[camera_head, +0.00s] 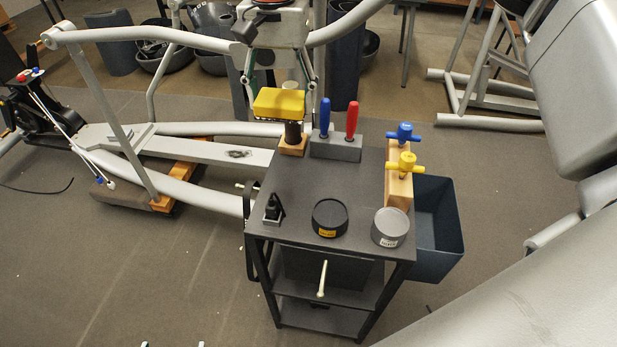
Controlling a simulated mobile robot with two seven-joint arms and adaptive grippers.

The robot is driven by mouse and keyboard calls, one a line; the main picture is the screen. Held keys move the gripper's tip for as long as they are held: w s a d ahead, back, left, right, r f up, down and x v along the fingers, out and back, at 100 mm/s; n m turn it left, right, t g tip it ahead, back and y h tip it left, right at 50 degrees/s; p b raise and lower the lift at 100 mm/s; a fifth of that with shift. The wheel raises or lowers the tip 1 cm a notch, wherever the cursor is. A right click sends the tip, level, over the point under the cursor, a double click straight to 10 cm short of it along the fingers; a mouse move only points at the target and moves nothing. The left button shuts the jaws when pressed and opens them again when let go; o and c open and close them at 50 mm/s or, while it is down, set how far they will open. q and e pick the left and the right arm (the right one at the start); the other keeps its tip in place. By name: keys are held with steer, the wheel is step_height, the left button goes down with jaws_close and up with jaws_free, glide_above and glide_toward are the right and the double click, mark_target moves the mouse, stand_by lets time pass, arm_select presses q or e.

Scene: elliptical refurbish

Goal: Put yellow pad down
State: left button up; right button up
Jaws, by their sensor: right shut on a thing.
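The yellow pad (279,103) is a flat block between the fingers of my right gripper (281,88) at the top centre. The gripper is shut on it at the far left corner of the small black table (287,193). Below the pad a dark upright piece (293,132) stands on a wooden block (292,146). I cannot tell whether the pad touches that piece. Two small pale tips at the bottom edge may belong to my left gripper; too little shows to tell its state.
A grey holder (335,147) has a blue and a red handle. A wooden block (397,190) has blue and yellow knobs. A black tin (329,218), a grey tin (389,227) and a small black item (273,209) stand in front. A dark bin (441,232) is on the right.

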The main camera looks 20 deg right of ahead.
steer(key=shift+f, duration=0.45)
steer(key=b, duration=0.2)
glide_above(287, 180)
step_height(287, 180, down, 14)
steer(key=shift+f, duration=0.35)
step_height(287, 180, down, 3)
steer(key=shift+f, duration=0.6)
steer(key=shift+r, duration=0.1)
